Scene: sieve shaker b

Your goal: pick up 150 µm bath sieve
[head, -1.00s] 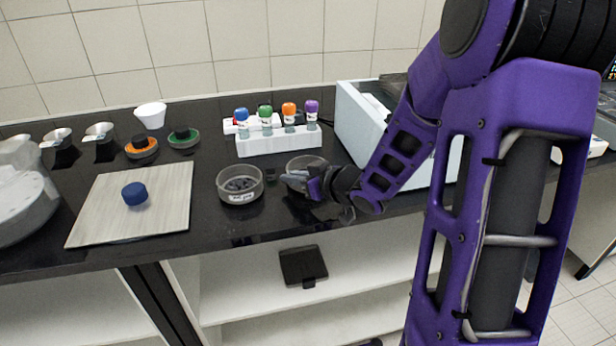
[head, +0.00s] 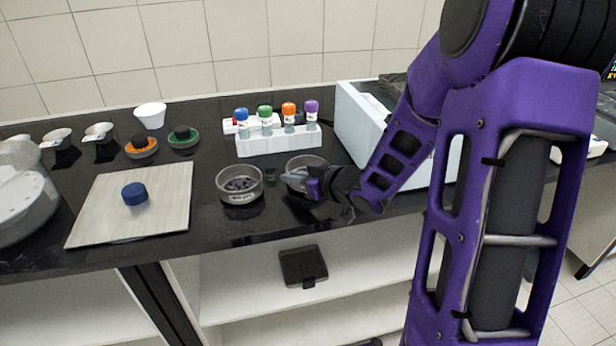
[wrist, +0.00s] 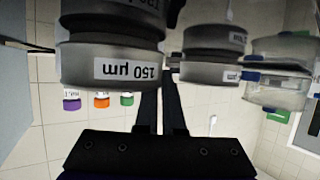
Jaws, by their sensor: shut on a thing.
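The 150 µm bath sieve (head: 305,162) is a round grey metal dish at the right of a second sieve. In the wrist view, which is upside down, its "150 µm" label (wrist: 128,71) faces me, with its reflection in the counter above it. My gripper (head: 292,181) is at the near left side of this sieve. In the wrist view its two dark fingers (wrist: 162,95) are close together at the edge of the sieve, shut on its wall. The fingertips are partly hidden. I cannot tell whether the sieve touches the counter.
A labelled second sieve (head: 240,186) with dark contents stands just left. Behind is a white rack (head: 278,143) of bottles with coloured caps. A pale box (head: 360,130) stands to the right. A pale board (head: 95,215) with a blue round piece (head: 135,193) lies left.

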